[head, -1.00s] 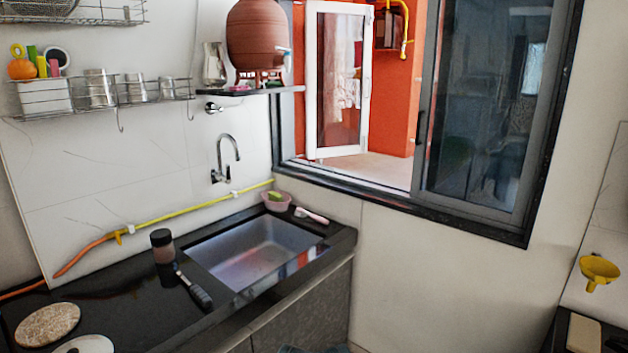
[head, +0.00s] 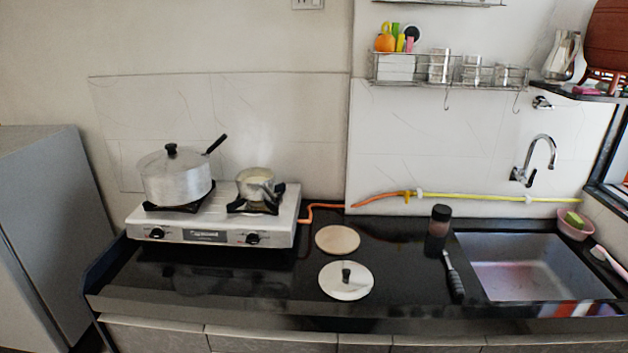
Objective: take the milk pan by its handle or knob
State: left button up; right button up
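A small metal pan (head: 252,176), which looks like the milk pan, sits on the right burner of the white gas stove (head: 195,232). It has no lid on it and something pale shows inside. A short grey part, perhaps its handle, points toward the front right; its shape is too small to tell clearly. A larger lidded aluminium pot (head: 176,184) with a black knob stands on the left burner. A black handle (head: 215,144) sticks up at that pot's right side. Neither of my grippers is in view.
The black counter (head: 220,285) is clear in front of the stove. A round tan board (head: 337,239) and a white lid with dark knob (head: 346,281) lie right of it. Farther right are a dark jar (head: 439,221), a brush (head: 453,277) and the sink (head: 530,268). A grey fridge (head: 40,220) stands left.

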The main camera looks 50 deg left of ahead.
aim_at(262, 187)
jog(key=u, duration=2.2)
